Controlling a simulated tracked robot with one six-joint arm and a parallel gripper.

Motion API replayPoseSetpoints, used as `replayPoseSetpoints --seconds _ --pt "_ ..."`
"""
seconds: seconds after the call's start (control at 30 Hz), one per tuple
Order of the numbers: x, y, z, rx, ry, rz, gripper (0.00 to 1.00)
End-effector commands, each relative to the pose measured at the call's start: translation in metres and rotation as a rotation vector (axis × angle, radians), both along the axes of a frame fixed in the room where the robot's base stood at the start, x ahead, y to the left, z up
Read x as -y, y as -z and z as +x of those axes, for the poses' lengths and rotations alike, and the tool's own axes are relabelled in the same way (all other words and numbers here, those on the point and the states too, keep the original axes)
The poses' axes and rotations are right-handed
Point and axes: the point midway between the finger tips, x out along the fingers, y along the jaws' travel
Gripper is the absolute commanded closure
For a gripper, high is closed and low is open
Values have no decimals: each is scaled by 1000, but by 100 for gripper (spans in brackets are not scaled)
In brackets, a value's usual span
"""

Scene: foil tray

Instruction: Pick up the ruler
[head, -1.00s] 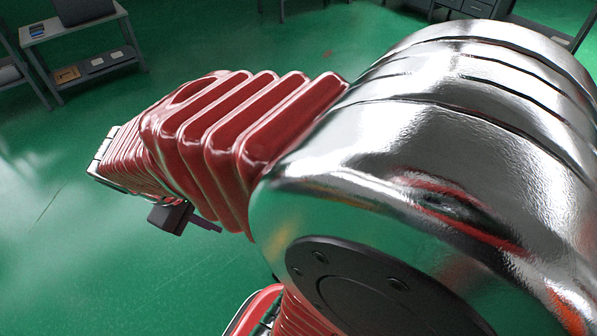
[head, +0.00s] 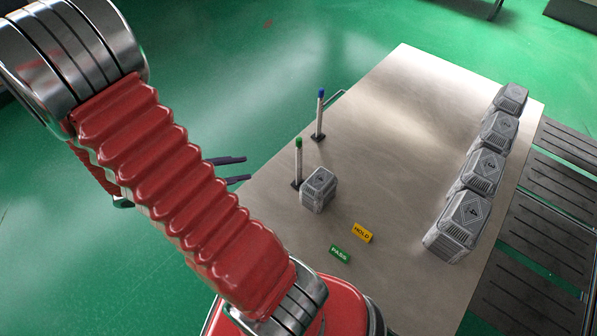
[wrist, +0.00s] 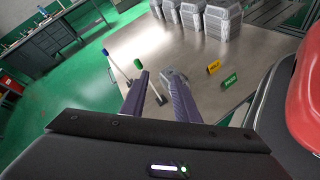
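I see no ruler and no foil tray in either view. My gripper (head: 247,168) is left of the steel table in the head view, its two dark fingers parallel and apart. In the wrist view my gripper (wrist: 160,76) is open, and I see nothing held between the fingers. Beyond the fingertips is a single grey box (head: 318,190), which also shows in the wrist view (wrist: 175,78), partly behind a finger. The red bellows of my arm cover the left of the head view.
The steel table (head: 375,120) bears a row of several grey boxes (head: 484,172), a blue-topped post (head: 320,115), a green-topped post (head: 298,162), a yellow HOLD sign (head: 362,233) and a green PASS sign (head: 340,254). A dark slatted surface (head: 545,215) lies right. The table's middle is clear.

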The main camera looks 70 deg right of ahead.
Motion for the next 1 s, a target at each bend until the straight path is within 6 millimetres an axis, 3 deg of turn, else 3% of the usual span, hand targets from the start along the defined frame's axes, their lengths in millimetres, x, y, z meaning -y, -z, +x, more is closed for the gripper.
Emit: replayPoseSetpoints --seconds 0.5,1.0 --pt "64 69 -19 -363 -164 -69 72" --pt "97 163 -43 -616 -387 -58 72"
